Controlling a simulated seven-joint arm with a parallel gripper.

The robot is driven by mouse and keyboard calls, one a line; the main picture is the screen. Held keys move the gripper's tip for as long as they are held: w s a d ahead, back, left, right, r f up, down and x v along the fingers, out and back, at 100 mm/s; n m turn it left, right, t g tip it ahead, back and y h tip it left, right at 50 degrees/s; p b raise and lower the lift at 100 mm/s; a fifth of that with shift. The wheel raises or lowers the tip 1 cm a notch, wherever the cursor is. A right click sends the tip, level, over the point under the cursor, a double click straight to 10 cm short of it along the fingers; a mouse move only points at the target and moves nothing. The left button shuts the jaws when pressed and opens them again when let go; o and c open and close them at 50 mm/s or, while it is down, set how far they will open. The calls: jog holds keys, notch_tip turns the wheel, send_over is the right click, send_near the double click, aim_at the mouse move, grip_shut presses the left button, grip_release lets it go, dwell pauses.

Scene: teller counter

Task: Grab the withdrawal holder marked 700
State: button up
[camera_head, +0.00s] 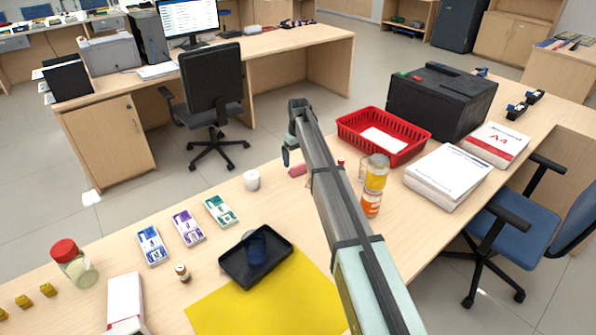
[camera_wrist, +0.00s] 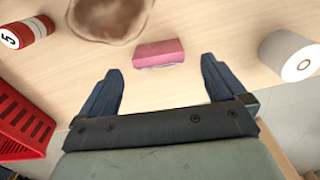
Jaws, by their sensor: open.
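Three small holders with printed fronts stand in a slanting row on the counter in the head view: a blue one (camera_head: 152,246), a purple one (camera_head: 187,228) and a green one (camera_head: 221,211). Their numbers are too small to read, so I cannot tell which is marked 700. My gripper (camera_wrist: 160,86) is open, with nothing between its fingers. In the head view it hangs at the counter's far edge, to the right of and beyond the green holder. No holder shows in the wrist view.
A pink block (camera_wrist: 159,54) lies just beyond my fingertips, with a white roll (camera_wrist: 290,55) to the right. A red basket (camera_head: 385,150) and stacked jars (camera_head: 374,185) stand right of my arm. A black tray (camera_head: 240,270) lies near the holders, partly over a yellow mat (camera_head: 270,305).

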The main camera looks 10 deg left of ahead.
aim_at(298, 166)
jog(key=shift+w+a+f, duration=0.1)
jog(key=shift+f, duration=1.2)
jog(key=shift+w+f, duration=0.1)
jog(key=shift+f, duration=1.2)
jog(key=c, duration=1.1)
jog(key=shift+o, duration=0.2)
